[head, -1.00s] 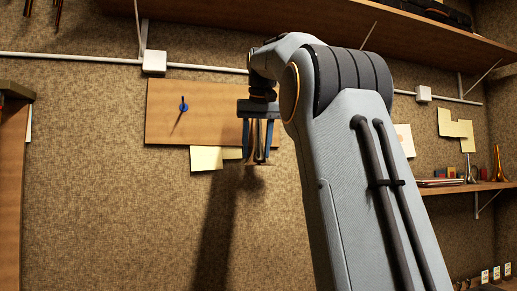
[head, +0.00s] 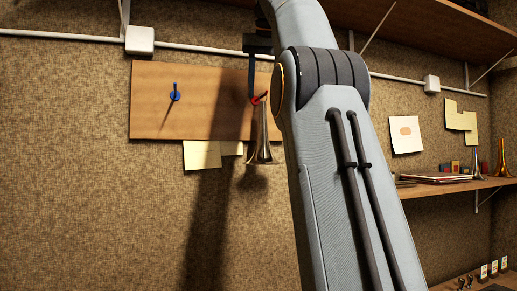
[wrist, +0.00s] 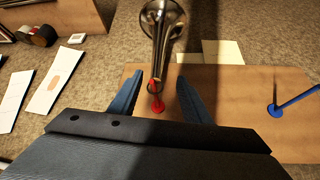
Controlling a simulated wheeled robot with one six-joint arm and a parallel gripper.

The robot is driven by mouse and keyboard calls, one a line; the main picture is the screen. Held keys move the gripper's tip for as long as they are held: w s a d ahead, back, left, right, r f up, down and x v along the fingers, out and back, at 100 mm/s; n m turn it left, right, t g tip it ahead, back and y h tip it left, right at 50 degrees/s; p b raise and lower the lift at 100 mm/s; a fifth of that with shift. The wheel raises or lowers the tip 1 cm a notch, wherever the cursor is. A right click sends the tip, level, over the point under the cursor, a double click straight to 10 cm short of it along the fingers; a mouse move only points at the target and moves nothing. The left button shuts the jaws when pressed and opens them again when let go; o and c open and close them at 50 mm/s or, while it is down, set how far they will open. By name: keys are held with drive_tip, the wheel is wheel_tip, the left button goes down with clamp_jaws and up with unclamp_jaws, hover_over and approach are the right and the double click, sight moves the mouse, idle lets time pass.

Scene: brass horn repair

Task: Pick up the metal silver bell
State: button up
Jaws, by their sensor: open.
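A silver-grey, flared metal bell (head: 262,140) hangs mouth down from a red hook (head: 259,98) on the wooden board. Its shine has a warm tint. In the wrist view the bell (wrist: 160,28) is at the top, its narrow end by the red hook (wrist: 157,100). My gripper (wrist: 158,92) is open and empty, with one blue finger on each side of the hook and the bell's narrow end. In the head view my gripper (head: 254,85) is above the bell; only one finger shows clearly, the other being hidden by the arm or hook area.
The wooden board (head: 150,105) also bears a blue hook (head: 175,96), empty. A shelf (head: 460,187) at right holds another silver bell (head: 476,164), a golden bell (head: 501,162) and small blocks. A high shelf (head: 440,22) is above. The wall left of the board is clear.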

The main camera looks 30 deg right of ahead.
sight(264, 104)
drive_tip(key=shift+d+x, duration=0.15)
drive_tip(key=shift+x, duration=1.7)
drive_tip(key=shift+d+x, duration=0.15)
drive_tip(key=shift+x, duration=1.75)
drive_tip(key=shift+s, duration=0.15)
clamp_jaws()
